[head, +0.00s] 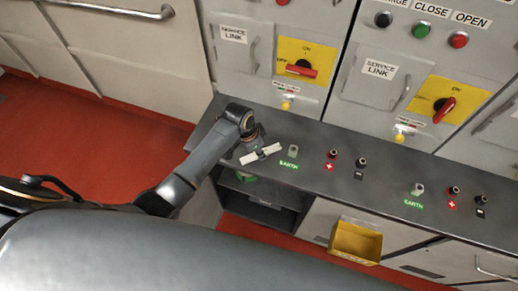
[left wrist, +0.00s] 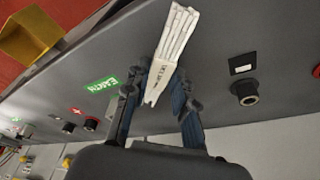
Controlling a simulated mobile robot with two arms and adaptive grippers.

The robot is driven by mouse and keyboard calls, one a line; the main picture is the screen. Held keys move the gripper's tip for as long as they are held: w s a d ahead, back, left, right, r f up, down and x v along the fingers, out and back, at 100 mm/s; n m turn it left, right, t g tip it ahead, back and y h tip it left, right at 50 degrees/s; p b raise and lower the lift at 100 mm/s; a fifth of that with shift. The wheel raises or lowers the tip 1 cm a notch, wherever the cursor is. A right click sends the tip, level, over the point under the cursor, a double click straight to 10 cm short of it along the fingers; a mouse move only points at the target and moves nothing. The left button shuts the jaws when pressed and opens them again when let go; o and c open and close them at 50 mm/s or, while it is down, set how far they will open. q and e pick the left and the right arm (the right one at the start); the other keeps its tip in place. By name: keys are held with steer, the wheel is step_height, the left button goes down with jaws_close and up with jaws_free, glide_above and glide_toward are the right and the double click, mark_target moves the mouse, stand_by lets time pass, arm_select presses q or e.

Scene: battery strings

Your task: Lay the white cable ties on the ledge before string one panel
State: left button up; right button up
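The white cable ties (head: 250,158) show in the head view as a short pale bundle at the left part of the grey ledge (head: 330,185). My left gripper (head: 261,152) crosses the middle of the bundle. In the left wrist view the bundle (left wrist: 174,48) lies lengthwise between the blue-dark fingers (left wrist: 160,88), which close on its sides. I cannot tell whether the bundle touches the ledge or is just above it. The left panel (head: 255,60), with a yellow switch plate, rises behind the ledge. My right gripper is in neither view.
Earth, red and black terminals (head: 331,155) stand on the ledge right of the bundle, the earth terminal (head: 293,151) closest. A yellow bin (head: 355,243) hangs on the cabinet front. An open dark compartment (head: 262,205) is below the ledge. Bare ledge lies between the terminal groups.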

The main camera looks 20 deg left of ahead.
arm_select(q)
steer(key=shift+o, duration=1.3)
steer(key=shift+r, duration=0.2)
steer(key=shift+a+r, duration=0.1)
steer(key=shift+r, duration=0.15)
steer(key=b+v, duration=0.2)
steer(key=v, duration=0.9)
steer(key=shift+s+r, duration=0.15)
steer(key=shift+r, duration=0.05)
